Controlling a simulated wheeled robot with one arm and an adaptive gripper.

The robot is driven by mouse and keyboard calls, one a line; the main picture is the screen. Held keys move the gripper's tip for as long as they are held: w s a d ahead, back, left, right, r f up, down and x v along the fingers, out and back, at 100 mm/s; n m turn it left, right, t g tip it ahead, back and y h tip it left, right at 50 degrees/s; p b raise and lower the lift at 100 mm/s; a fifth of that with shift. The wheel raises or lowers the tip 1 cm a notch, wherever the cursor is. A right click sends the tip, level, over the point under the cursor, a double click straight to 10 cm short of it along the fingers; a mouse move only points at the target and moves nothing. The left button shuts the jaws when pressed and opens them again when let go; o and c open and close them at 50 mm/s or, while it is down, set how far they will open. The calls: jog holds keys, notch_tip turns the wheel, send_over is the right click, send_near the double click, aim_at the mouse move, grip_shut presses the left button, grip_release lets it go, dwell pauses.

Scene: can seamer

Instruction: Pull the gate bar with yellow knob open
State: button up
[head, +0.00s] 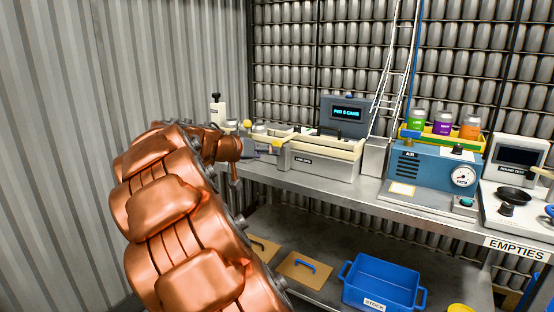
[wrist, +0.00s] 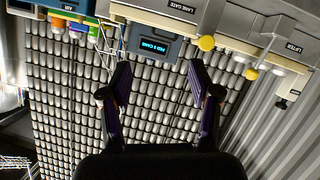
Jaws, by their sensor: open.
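My gripper (wrist: 160,78) is open and empty, its two dark fingers spread apart in the upside-down wrist view. The round yellow knob (wrist: 206,43) shows just beyond the right fingertip, outside the gap between the fingers, by the cream lane gate unit (wrist: 160,14). I cannot tell how far the knob is from the fingertip, and its bar is hard to make out. In the head view my gripper (head: 250,151) is partly hidden by my copper arm, at the left end of the lane gate unit (head: 325,162). A yellow ball (head: 247,124) shows just above it.
The lifter (wrist: 278,27) stands beside the lane gate, with a second yellow ball (wrist: 251,74) near it. A grey display (head: 346,115) stands behind the lane. The blue air unit (head: 433,173) is further right on the bench. A blue stock bin (head: 382,285) sits below.

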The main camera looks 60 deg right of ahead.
aim_at(276, 144)
jog(key=shift+w+d+f+m+t+h+b, duration=0.4)
jog(key=shift+w+d+f+h+b, duration=0.45)
jog(key=shift+w+d, duration=1.6)
jog(key=shift+w+d+f+m+t+h+b, duration=0.5)
jog(key=shift+w+d+f+b, duration=0.5)
jog(key=shift+d, duration=2.95)
jog(key=shift+w+d+f+m+t+h+b, duration=0.25)
jog(key=shift+w+d+f+h+b, duration=0.8)
jog(key=shift+d, duration=2.15)
jog(key=shift+w+d+r+y, duration=0.15)
jog(key=shift+w+d, duration=0.05)
jog(key=shift+d, duration=0.2)
jog(key=shift+w+d+r+y, duration=0.1)
jog(key=shift+w+d+y, duration=0.05)
jog(key=shift+d, duration=0.25)
grip_shut()
